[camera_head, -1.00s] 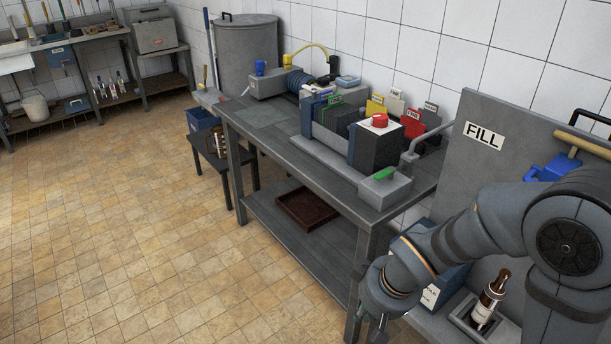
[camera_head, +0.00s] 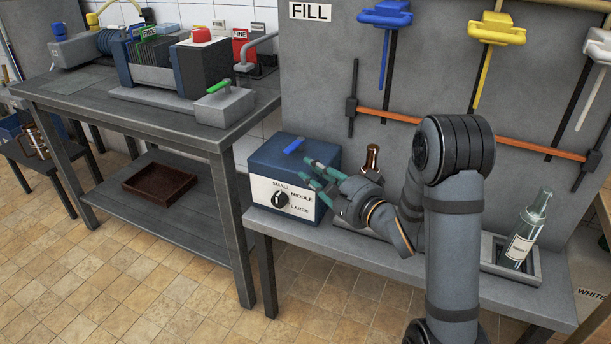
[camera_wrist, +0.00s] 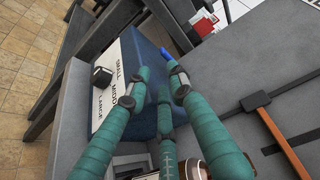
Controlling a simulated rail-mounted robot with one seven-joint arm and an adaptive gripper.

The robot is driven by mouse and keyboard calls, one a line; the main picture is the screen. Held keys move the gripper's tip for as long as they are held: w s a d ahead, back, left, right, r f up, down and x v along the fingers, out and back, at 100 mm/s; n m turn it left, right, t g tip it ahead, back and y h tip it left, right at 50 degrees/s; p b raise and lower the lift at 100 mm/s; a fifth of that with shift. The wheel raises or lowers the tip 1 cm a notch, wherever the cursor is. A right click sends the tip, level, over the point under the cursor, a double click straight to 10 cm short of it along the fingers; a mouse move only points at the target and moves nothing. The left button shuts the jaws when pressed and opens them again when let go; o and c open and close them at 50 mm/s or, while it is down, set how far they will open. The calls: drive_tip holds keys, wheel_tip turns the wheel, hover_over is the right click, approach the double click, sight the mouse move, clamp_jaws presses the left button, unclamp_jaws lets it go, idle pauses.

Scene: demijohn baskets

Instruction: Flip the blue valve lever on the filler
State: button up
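The filler is a grey upright panel with a FILL sign (camera_head: 310,11). A blue valve (camera_head: 385,15) sits high on it, its thin blue lever (camera_head: 385,62) hanging straight down. A yellow valve (camera_head: 497,28) and a white valve (camera_head: 597,45) are to its right. My gripper (camera_head: 314,173) has teal fingers, spread apart with nothing held. It is well below and left of the blue lever, over the right side of a blue dial box (camera_head: 262,166). In the wrist view, my fingers (camera_wrist: 162,82) reach over that box (camera_wrist: 142,100); the blue lever does not show there.
An orange bar (camera_head: 400,117) crosses the panel below the levers. A brown bottle (camera_head: 372,158) stands behind my gripper, and a clear bottle (camera_head: 525,230) leans in a tray at the right. A small blue tab (camera_head: 293,146) lies on the dial box. A workbench (camera_head: 120,130) stands left.

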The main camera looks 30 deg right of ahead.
sight(295, 161)
drive_tip(key=shift+m+t, duration=0.3)
drive_tip(key=shift+m, duration=0.1)
drive_tip(key=w, duration=0.9)
drive_tip(key=shift+w+a, duration=0.1)
drive_tip(key=shift+w, duration=0.1)
drive_tip(key=shift+r, duration=0.1)
drive_tip(key=c, duration=0.3)
clamp_jaws()
